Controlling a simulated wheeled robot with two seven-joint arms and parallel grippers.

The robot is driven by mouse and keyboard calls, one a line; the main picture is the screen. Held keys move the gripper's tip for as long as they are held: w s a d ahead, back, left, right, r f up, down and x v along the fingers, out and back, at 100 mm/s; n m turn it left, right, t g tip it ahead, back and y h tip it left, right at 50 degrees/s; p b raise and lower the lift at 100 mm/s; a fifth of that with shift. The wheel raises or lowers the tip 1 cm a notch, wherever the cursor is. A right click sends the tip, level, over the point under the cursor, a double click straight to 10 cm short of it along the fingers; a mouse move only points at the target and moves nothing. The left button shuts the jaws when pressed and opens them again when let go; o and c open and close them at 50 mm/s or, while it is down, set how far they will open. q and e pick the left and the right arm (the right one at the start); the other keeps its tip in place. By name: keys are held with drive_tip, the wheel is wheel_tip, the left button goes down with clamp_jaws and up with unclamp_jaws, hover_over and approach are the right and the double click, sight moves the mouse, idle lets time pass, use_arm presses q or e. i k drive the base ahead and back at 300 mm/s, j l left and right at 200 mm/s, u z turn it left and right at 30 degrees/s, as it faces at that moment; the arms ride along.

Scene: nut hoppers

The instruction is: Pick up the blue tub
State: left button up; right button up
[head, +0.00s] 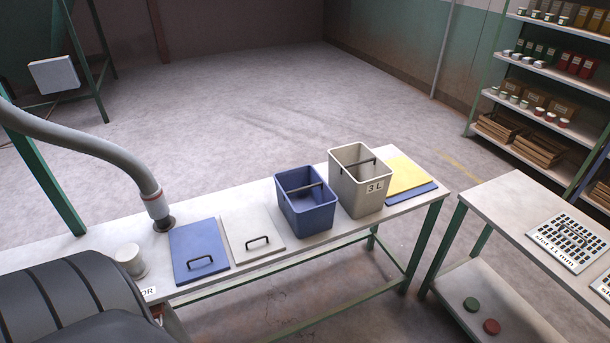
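The blue tub (306,214) stands upright and open on the white-topped bench (340,240), with a dark bar handle across its mouth. It looks empty, though its floor is partly hidden. A grey-white tub (361,197) marked "3L" stands close to its right. A white lid (250,232) with a black handle lies to its left, and a blue lid (199,250) lies further left. Neither of my grippers is in view. A dark ribbed shape at the lower left covers part of the bench.
A yellow sheet (408,177) and a blue sheet (412,193) lie at the bench's right end. A grey hose (95,148) comes down at left near a small white cup (131,262). A second table (510,205) with slotted plates stands right, across a gap.

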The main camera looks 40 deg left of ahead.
sight(307, 202)
drive_tip(key=u, duration=1.1)
